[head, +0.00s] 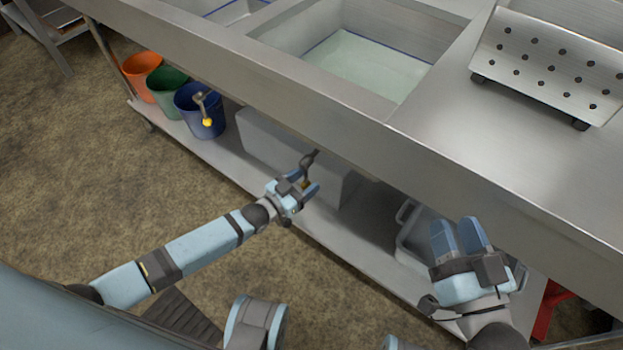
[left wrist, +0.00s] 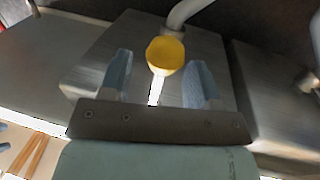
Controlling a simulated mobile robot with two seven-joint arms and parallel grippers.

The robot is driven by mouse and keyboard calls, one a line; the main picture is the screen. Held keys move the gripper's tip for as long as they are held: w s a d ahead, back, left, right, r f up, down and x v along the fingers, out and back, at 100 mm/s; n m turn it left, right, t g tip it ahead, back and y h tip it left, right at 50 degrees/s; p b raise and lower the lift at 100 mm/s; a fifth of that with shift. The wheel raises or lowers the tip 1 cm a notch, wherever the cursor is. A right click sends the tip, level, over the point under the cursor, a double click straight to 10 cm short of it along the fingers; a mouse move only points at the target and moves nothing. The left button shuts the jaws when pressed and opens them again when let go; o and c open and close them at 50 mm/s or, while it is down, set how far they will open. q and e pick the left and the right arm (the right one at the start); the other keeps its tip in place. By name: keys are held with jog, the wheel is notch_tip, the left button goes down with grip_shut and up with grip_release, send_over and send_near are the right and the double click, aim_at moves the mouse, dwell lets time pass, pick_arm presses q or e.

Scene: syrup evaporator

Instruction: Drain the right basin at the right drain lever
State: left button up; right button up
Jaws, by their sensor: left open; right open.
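The right basin (head: 372,58) is set in the steel counter and holds pale liquid with a blue line round its edge. Below the counter front, the right drain lever (head: 309,160) hangs from a grey pipe. Its yellow knob (left wrist: 165,56) shows large in the left wrist view. My left gripper (head: 301,187) is open at the lever; its two blue fingers (left wrist: 159,82) stand on either side of the knob and pale stem, with gaps visible. Actual contact cannot be told. My right gripper (head: 460,236) is open and empty below the counter edge at the right.
Another yellow-knobbed lever (head: 207,121) hangs over a blue bucket (head: 194,126), beside green (head: 167,102) and orange (head: 140,68) buckets. A grey box (head: 262,143) and a handled metal container (head: 405,240) stand on the lower shelf. A perforated steel piece (head: 545,70) rests on the counter.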

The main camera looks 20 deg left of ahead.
pick_arm(q)
jog(key=shift+x, duration=1.25)
pick_arm(e)
jog(key=shift+a+r+t+y, duration=0.15)
jog(key=shift+r+t+y, duration=0.15)
jog(key=shift+r, duration=0.45)
pick_arm(q)
grip_shut()
pick_arm(e)
jog(key=shift+s, duration=0.1)
